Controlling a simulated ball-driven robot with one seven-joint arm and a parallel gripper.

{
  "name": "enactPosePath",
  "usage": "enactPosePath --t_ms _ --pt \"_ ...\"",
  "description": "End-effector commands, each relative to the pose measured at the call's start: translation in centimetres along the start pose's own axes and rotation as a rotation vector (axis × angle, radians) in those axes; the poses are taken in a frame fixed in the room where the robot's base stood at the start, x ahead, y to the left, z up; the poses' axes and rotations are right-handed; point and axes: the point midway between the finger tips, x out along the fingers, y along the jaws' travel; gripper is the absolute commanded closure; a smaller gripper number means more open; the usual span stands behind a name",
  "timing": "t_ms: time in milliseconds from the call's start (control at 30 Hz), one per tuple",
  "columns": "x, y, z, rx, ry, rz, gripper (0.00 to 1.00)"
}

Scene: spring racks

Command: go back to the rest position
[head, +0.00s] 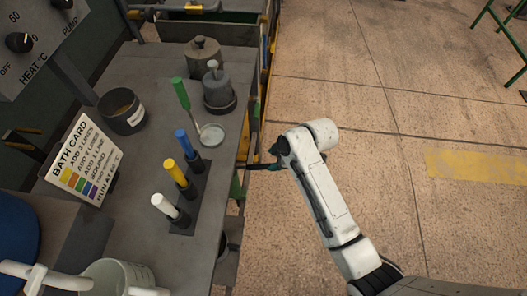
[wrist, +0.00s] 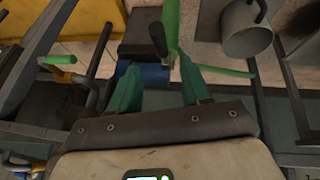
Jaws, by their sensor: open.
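My gripper (head: 264,166) is at the end of my white arm, just right of the bench's edge in the head view. Its dark fingers point left towards the bench front, and their gap is hard to see there. In the wrist view my gripper (wrist: 160,78) shows two green fingers spread apart with nothing held between them. A green bar, a blue cylinder (wrist: 150,76) and dark parts lie beyond the fingertips. I cannot tell how far they are from the fingers.
The grey bench (head: 200,262) on the left holds a bath card (head: 84,160), a rack with white, yellow and blue handles, a green-handled ladle (head: 211,134), a dark pot (head: 122,111) and lidded weights. A grey cup (wrist: 246,30) is upper right in the wrist view. Open tiled floor lies right.

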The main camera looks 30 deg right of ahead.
Motion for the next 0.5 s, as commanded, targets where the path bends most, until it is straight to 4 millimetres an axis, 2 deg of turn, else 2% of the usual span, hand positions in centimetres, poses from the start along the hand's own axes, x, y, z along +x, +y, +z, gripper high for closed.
enactPosePath --t_ms 367,500 --pt "0.0 -0.1 0.0 0.003 -0.001 -0.001 0.52" --pt "-1.2 -3.5 1.7 0.151 -0.055 -0.02 0.52"
